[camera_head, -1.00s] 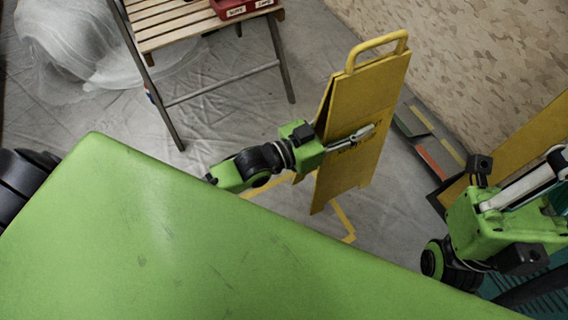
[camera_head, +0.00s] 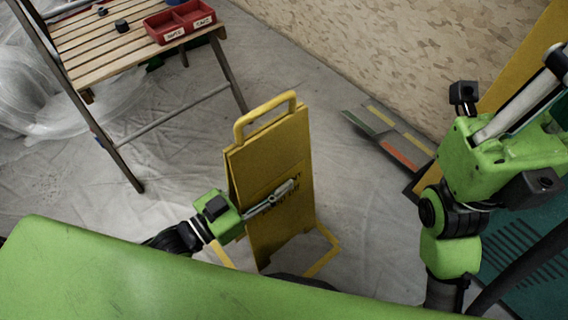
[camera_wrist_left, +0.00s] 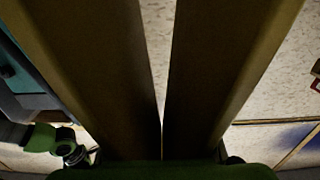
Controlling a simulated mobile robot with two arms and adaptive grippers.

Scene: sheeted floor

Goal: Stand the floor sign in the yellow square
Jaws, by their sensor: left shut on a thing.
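The yellow floor sign (camera_head: 277,150), with a loop handle on top, is roughly upright in the head view, its panels folded close together. My left gripper (camera_head: 272,203) is shut on it partway down, one grey finger across the printed front panel. In the left wrist view, two dark yellow panels of the sign (camera_wrist_left: 100,70) fill the middle with a narrow gap between. The yellow taped square (camera_head: 325,260) shows on the floor around the sign's lower end, partly hidden by the sign and my body. I cannot tell whether the sign touches the floor. My right gripper (camera_head: 522,105) is raised at the right; its jaw opening is unclear.
A slatted wooden stand (camera_head: 105,50) with metal legs and a red tray (camera_head: 180,22) stands at the upper left. Plastic sheeting (camera_head: 55,110) is bunched behind it. A patterned board wall (camera_head: 370,50) and flat floor strips (camera_head: 395,145) lie to the right. Sheeted floor between is clear.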

